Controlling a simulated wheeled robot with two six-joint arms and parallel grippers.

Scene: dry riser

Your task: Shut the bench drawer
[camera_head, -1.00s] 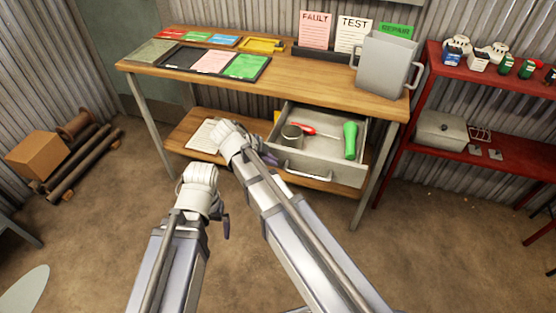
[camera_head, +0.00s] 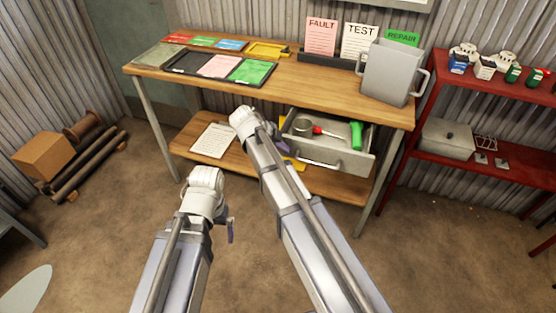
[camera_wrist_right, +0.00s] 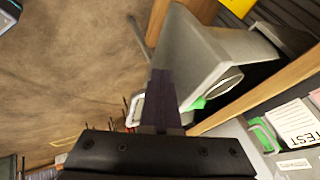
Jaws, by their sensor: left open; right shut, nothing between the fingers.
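The grey bench drawer (camera_head: 345,160) sits under the right part of the wooden bench (camera_head: 300,75) and is partly pulled out. It holds a round tin (camera_head: 302,127), a red-handled tool (camera_head: 318,130) and a green torch-like item (camera_head: 356,135). My right gripper (camera_head: 284,148) is shut and empty, at the left end of the drawer front. The right wrist view shows its dark fingers (camera_wrist_right: 161,98) against or very near the grey drawer front (camera_wrist_right: 190,60); contact is unclear. My left gripper (camera_head: 231,230) is open and empty, low in front of the bench, away from the drawer.
A lower shelf (camera_head: 185,148) holds a white notepad (camera_head: 214,139). The bench top bears a dark tray (camera_head: 190,65), cards and a grey two-handled container (camera_head: 392,72). A red shelf unit (camera_head: 430,110) stands close on the right. The floor in front is clear.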

